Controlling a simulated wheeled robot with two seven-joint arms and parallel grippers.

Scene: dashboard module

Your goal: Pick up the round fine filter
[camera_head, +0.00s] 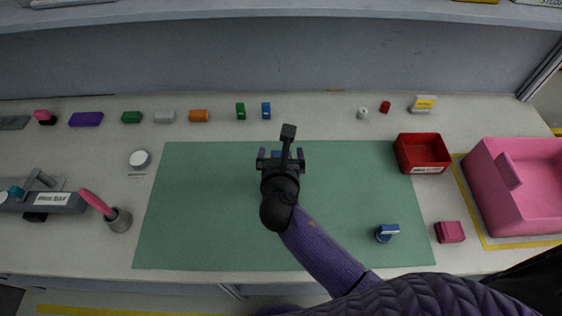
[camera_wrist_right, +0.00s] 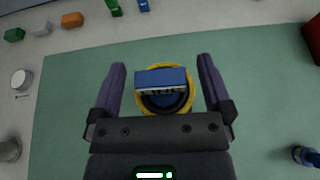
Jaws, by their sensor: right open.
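A blue block with a pale label strip (camera_wrist_right: 162,78) sits over a dark round part with a yellow ring (camera_wrist_right: 184,103) in the right wrist view. I cannot tell for sure that this is the round fine filter. In the head view only a bit of its blue top (camera_head: 281,154) shows; my right gripper hides the rest. My right gripper (camera_head: 281,154) is over the green mat, and its two open fingers (camera_wrist_right: 161,75) stand either side of the blue block, with gaps visible. My left gripper is out of view.
The green mat (camera_head: 190,220) is mostly clear. Another blue part (camera_head: 387,232) is on its right. A red bin (camera_head: 422,152), pink block (camera_head: 449,231) and large pink bin (camera_head: 530,190) stand right. A grey cup (camera_head: 119,221) and white disc (camera_head: 139,158) are left; small blocks line the back.

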